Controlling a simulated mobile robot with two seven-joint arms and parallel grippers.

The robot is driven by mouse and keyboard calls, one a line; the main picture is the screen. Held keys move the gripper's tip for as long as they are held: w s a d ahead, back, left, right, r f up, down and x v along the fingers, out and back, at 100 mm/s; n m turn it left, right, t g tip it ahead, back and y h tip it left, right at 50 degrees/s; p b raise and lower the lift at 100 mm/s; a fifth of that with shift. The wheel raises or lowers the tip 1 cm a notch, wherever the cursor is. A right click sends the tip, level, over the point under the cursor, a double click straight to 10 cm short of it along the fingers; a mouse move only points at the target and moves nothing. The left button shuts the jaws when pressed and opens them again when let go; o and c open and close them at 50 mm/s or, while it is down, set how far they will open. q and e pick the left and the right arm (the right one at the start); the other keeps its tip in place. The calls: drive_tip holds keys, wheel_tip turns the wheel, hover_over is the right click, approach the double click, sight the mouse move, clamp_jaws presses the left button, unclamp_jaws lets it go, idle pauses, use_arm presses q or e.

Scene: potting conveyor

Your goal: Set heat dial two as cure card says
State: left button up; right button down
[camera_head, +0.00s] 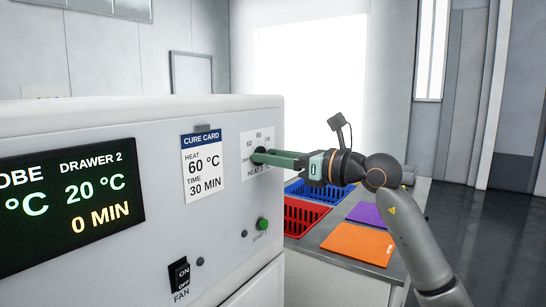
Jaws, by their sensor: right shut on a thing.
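The cure card (203,165) on the white machine front reads HEAT 60 °C, TIME 30 MIN. The heat dial (258,156) is a dark knob on a white scale plate (251,140) to the right of the card. The plate shows 60, 80 and OFF marks; its lower lettering is partly covered. My right gripper (266,157) reaches in from the right and is shut on the dial. The fingers hide much of the knob, so its pointer cannot be read. The display (75,196) shows DRAWER 2 at 20 °C and 0 MIN. My left gripper is not in view.
Below the dial is a green button (262,224). A black FAN switch (179,274) sits lower left. Right of the machine, a bench holds a blue basket (320,192), a red basket (303,214), a purple mat (367,215) and an orange mat (357,244).

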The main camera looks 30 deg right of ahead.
use_arm(q)
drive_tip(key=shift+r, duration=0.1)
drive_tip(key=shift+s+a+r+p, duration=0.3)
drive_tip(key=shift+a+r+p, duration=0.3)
drive_tip(key=shift+p, duration=0.65)
use_arm(e)
drive_tip(key=shift+d+f+m, duration=0.1)
drive_tip(key=shift+m, duration=4.1)
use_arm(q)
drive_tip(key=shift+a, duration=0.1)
use_arm(e)
drive_tip(key=shift+c, duration=1.4)
unclamp_jaws()
